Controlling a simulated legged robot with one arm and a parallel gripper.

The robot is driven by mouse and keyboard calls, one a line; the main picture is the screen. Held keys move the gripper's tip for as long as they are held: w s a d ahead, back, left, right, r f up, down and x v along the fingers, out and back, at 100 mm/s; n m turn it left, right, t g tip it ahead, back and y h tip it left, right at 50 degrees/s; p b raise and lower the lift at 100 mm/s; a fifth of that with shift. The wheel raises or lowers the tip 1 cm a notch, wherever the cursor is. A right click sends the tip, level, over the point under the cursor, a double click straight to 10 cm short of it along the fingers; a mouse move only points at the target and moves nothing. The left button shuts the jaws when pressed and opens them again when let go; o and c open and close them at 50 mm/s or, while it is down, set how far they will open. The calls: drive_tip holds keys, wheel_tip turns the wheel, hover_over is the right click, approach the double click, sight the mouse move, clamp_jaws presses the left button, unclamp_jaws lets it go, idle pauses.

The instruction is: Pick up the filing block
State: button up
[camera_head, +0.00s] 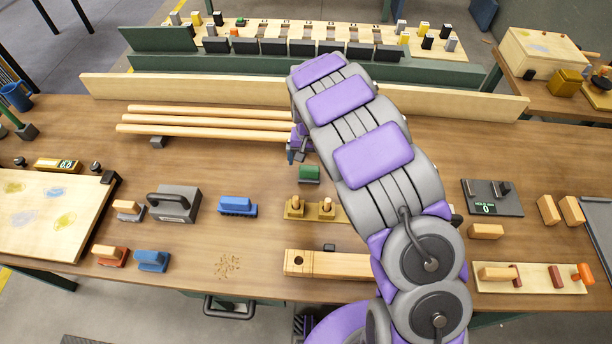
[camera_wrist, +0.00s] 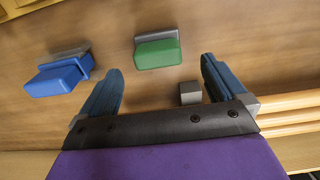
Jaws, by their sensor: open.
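No label marks which piece is the filing block. A small green block on a grey base (camera_head: 309,174) lies on the bench just in front of my gripper (camera_head: 298,150). The green block (camera_wrist: 158,53) also shows in the wrist view, beyond and between my fingertips, with nothing touching it. My gripper (camera_wrist: 162,72) is open and empty, pointing down at the bench. A blue block on a grey base (camera_head: 237,206) lies further left; it also shows in the wrist view (camera_wrist: 58,76), outside the left finger. My arm hides part of the bench to the right.
Long wooden rods (camera_head: 210,120) lie behind and left of my gripper. A small grey cube (camera_wrist: 190,92) sits near the right finger. A wooden holder with two knobs (camera_head: 317,211) stands in front of the green block. A grey tool (camera_head: 174,203) lies left.

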sight(309, 168)
drive_tip(key=shift+d+f, duration=0.75)
drive_tip(key=shift+f, duration=0.2)
drive_tip(key=f, duration=0.1)
drive_tip(key=a+f+b, duration=0.1)
drive_tip(key=f, duration=0.1)
drive_tip(key=f+b, duration=0.1)
drive_tip(key=shift+a+f, duration=0.4)
drive_tip(key=shift+d, duration=0.55)
drive_tip(key=c, duration=0.4)
drive_tip(key=shift+a, duration=0.3)
drive_tip(key=c, duration=0.7)
